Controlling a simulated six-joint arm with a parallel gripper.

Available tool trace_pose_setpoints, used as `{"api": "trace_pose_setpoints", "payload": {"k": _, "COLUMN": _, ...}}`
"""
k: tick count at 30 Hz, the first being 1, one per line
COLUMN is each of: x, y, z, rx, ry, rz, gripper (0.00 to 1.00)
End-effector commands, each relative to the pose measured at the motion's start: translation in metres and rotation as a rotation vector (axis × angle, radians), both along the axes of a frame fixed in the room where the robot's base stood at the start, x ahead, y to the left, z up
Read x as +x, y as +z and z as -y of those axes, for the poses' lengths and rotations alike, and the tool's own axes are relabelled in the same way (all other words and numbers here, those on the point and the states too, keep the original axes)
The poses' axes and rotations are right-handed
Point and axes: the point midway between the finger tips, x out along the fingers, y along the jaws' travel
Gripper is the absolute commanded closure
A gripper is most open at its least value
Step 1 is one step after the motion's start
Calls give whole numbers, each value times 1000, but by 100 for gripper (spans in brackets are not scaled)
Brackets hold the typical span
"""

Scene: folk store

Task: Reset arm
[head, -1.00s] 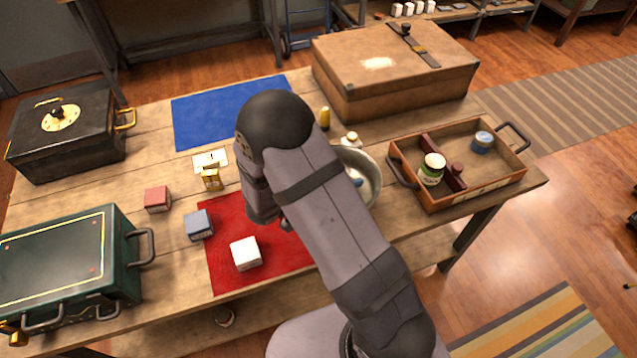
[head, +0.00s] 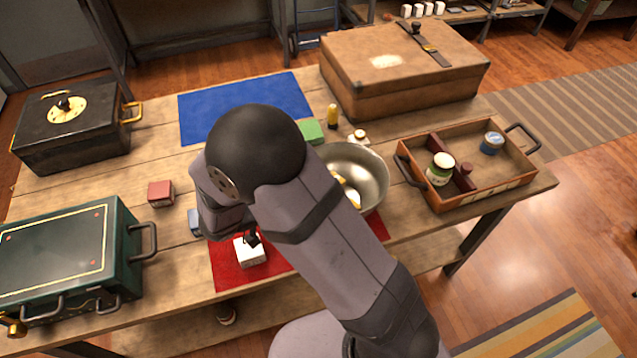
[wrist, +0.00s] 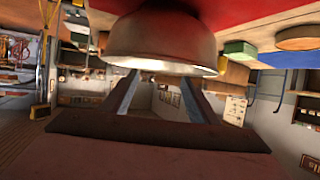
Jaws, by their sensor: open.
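My gripper (wrist: 158,92) is open in the wrist view, with its two fingers spread and nothing seen between them. The metal bowl (wrist: 160,38) fills the area just beyond the fingers there, and that view is upside down. In the head view my arm covers most of the gripper; a dark tip shows over the white block (head: 250,256) on the red mat (head: 228,268). I cannot tell whether it touches the block. The bowl (head: 368,172) stands right of my arm with yellowish and pale items in it, partly hidden by the arm.
A blue mat (head: 240,105), green block (head: 312,131), red block (head: 160,193) and partly hidden blue block (head: 195,222) lie around. A brown case (head: 400,72), wooden tray (head: 478,196) with jars, black box (head: 75,128) and green box (head: 75,255) stand near the edges.

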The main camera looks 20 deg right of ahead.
Motion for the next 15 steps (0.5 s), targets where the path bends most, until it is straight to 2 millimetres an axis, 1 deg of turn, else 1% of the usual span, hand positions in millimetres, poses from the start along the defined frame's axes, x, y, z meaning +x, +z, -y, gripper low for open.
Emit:
{"api": "trace_pose_setpoints", "payload": {"k": 8, "x": 0, "y": 0, "z": 0, "rx": 1, "ry": 1, "rz": 1, "gripper": 46}}
{"api": "trace_pose_setpoints", "payload": {"k": 11, "x": 10, "y": 5, "z": -1, "rx": 33, "ry": 32, "rz": 14, "gripper": 46}}
{"api": "trace_pose_setpoints", "payload": {"k": 14, "x": 29, "y": 13, "z": -6, "rx": 97, "ry": 105, "rz": 34, "gripper": 46}}
{"api": "trace_pose_setpoints", "payload": {"k": 15, "x": 39, "y": 18, "z": -9, "rx": 133, "ry": 145, "rz": 43, "gripper": 46}}
